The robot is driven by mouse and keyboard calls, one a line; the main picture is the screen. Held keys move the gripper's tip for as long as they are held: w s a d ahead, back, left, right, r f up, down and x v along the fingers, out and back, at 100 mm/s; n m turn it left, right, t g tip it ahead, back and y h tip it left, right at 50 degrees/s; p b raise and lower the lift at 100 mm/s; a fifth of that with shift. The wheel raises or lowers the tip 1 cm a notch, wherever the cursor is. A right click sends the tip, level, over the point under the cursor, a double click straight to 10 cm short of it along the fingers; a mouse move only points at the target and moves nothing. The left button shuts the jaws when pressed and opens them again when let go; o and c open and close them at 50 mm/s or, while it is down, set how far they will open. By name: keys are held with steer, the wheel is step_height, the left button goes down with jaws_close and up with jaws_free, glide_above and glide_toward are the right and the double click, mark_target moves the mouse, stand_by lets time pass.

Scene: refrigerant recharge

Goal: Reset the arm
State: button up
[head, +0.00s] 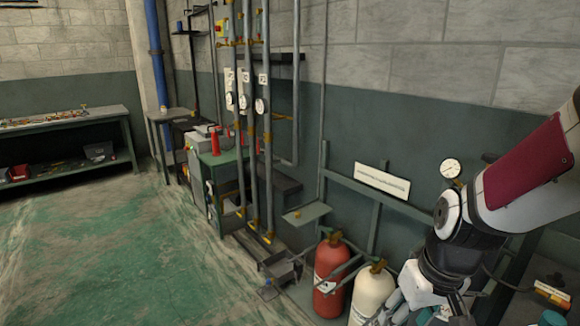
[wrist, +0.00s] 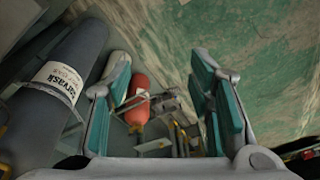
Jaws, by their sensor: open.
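My gripper (wrist: 160,70) is open, with its two teal-padded fingers spread wide and nothing between them. In the head view my gripper (head: 398,302) is low at the right, partly cut off by the bottom edge, just in front of the cream cylinder. My arm comes in bent from the right edge. In the wrist view a red cylinder (wrist: 138,92) shows beyond the gap between the fingers, apart from them.
A red cylinder (head: 328,280) and a cream cylinder (head: 370,290) stand by the wall rack. A dark grey labelled cylinder (wrist: 60,75) is close at the left in the wrist view. Pipes with gauges (head: 260,106) line the wall. The green floor (head: 120,255) at left is clear.

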steer(key=s+r+m+t+h, duration=0.1)
steer(key=s+r+t, duration=0.1)
steer(key=s+r, duration=0.9)
step_height(320, 180, up, 3)
steer(key=shift+s+a+r+t, duration=0.1)
steer(key=shift+s+a+t, duration=0.3)
steer(key=shift+d, duration=0.1)
